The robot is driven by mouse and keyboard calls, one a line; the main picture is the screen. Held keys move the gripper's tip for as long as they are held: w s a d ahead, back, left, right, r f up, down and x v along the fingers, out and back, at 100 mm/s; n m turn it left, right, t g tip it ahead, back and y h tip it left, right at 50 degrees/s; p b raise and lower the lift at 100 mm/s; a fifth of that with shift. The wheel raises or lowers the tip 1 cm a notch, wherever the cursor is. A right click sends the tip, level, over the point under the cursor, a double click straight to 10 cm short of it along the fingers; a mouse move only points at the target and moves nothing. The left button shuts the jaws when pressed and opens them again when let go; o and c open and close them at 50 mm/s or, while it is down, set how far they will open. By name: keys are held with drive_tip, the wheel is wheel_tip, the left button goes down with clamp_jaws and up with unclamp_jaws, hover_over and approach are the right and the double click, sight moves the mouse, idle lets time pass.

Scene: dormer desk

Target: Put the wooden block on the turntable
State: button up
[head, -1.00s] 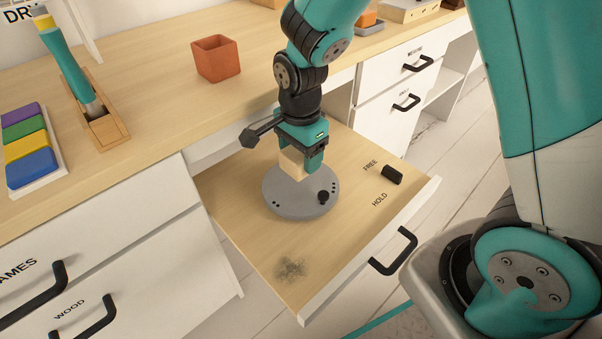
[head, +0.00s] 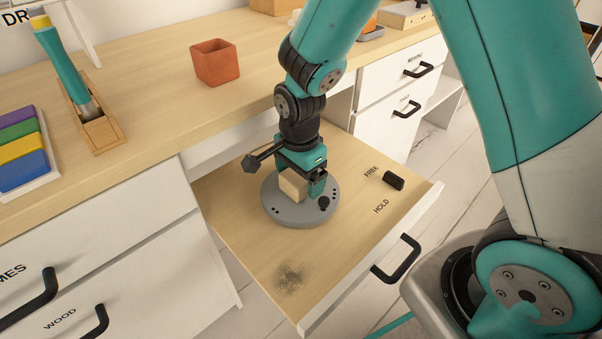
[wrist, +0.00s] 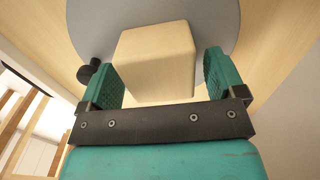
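The pale wooden block (head: 292,186) rests on the grey round turntable (head: 271,210), or just at its surface, left of the disc's middle. The turntable has a dark knob on its rim and sits in the pulled-out drawer. My gripper (head: 303,180) points down over the block, one finger on each side. In the wrist view the block (wrist: 155,55) lies between the two teal fingers of my gripper (wrist: 163,75), with a visible gap beside the right finger, so the gripper looks open. The turntable (wrist: 215,20) shows behind the block. The far finger is mostly hidden in the head view.
The drawer (head: 235,215) has a dark slider (head: 393,181) by the words FREE and HOLD, and a dark smudge (head: 290,278) near its front. On the desk are a terracotta pot (head: 215,63), a wooden holder with a teal-handled tool (head: 62,65), and a tray of coloured blocks (head: 22,150).

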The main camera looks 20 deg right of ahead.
wheel_tip(320, 180, up, 11)
drive_tip(key=p, duration=0.5)
drive_tip(key=s+a+r+n+y, duration=0.2)
drive_tip(key=s+r+n, duration=0.4)
drive_tip(key=s+n, duration=0.3)
drive_tip(key=s+a+r+n+y, duration=0.2)
drive_tip(key=s+r+n, duration=0.5)
drive_tip(key=n, duration=0.5)
drive_tip(key=shift+s+a+r+n, duration=0.3)
drive_tip(key=shift+s+a, duration=0.05)
drive_tip(key=shift+s, duration=0.9)
